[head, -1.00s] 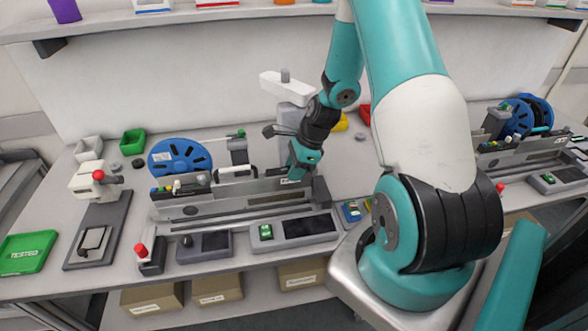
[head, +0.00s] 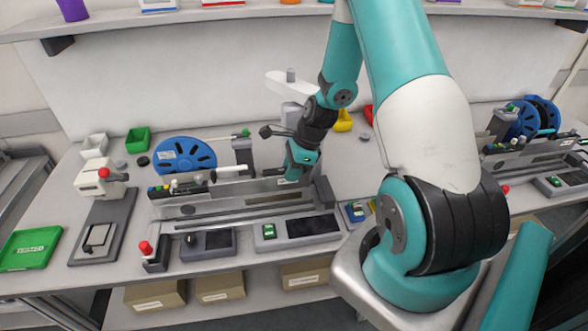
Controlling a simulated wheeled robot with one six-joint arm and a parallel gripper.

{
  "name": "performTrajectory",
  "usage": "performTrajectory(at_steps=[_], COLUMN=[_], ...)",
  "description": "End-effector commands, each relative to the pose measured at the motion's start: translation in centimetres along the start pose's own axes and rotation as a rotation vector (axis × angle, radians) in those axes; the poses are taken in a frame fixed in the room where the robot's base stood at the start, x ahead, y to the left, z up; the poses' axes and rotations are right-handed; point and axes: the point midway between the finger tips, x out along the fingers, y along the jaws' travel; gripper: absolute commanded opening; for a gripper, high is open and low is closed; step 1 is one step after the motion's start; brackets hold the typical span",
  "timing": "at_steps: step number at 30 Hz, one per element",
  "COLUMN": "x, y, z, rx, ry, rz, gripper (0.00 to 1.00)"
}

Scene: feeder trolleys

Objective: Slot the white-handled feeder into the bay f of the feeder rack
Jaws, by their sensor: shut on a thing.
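The white-handled feeder shows its pale handle (head: 228,173) above the left part of the grey feeder rack (head: 185,210). The feeder lies lengthwise along the rack, low over it or in it; I cannot tell which. My gripper (head: 291,178) is at the right part of the rack, pointing down and shut on the feeder. The fingertips and the exact grip are hidden by the gripper's own body. The bay letters are too small to read, so I cannot make out bay f.
A blue reel (head: 184,154) stands behind the rack's left part. A grey post (head: 243,151) rises behind the handle. A white device with a red knob (head: 103,173) and a green tray (head: 30,250) are on the left. A second rack (head: 532,147) is at the far right.

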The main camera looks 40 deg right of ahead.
Motion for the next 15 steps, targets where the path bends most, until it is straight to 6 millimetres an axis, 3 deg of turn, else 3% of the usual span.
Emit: performTrajectory(at_steps=[2, 3, 7, 15], x=[0.04, 0.07, 0.06, 0.0], y=[-0.03, -0.04, -0.03, -0.02], z=[0.28, 0.33, 0.27, 0.22], rx=[-0.002, -0.002, -0.001, 0.0], ry=[-0.001, -0.001, -0.001, -0.001], rz=[-0.001, -0.001, -0.001, -0.001], gripper=[0.0, 0.28, 0.55, 0.55])
